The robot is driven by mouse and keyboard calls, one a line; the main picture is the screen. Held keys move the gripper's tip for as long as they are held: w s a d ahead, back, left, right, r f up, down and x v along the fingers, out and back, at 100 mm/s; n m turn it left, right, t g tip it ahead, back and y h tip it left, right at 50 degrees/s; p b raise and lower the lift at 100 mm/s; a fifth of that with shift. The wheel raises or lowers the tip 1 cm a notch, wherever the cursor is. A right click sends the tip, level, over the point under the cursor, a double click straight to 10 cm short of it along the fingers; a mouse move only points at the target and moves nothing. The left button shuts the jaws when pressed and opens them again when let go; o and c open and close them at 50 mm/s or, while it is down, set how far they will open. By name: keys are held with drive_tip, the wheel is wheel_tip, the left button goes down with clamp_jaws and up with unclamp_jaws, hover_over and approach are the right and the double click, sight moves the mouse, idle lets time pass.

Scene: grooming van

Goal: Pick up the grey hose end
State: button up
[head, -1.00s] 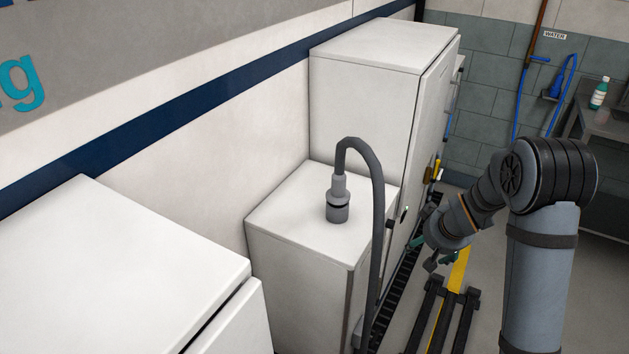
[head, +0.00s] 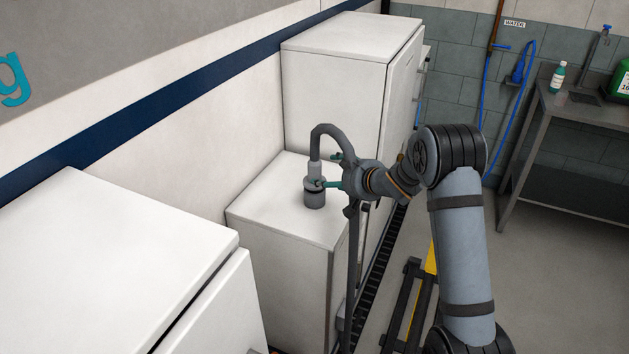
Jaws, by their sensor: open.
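The grey hose end (head: 314,198) stands upright on top of the low white cabinet (head: 275,208), with a dark band around its lower part. Its grey hose arches up from it and bends over to the right, then runs down the cabinet's side. My gripper (head: 332,171) is open at the right of the hose end. One green-tipped finger shows beside the arch and the other overlaps the hose end's collar. I cannot tell whether the fingers touch it. Part of the hose is hidden behind my gripper and wrist.
A taller white cabinet (head: 335,95) stands right behind the low one, and another white unit (head: 110,260) is at the front left. The van wall is close behind. A steel table (head: 588,112) with a bottle (head: 558,77) stands at the right, beyond open floor.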

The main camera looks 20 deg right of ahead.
drive_tip(key=x, duration=0.2)
drive_tip(key=a+p+x, duration=0.1)
drive_tip(key=x, duration=0.1)
drive_tip(key=shift+w+f, duration=0.35)
drive_tip(key=shift+w, duration=0.05)
drive_tip(key=shift+r, duration=0.15)
drive_tip(key=c, duration=1.8)
drive_tip(key=shift+r, duration=0.1)
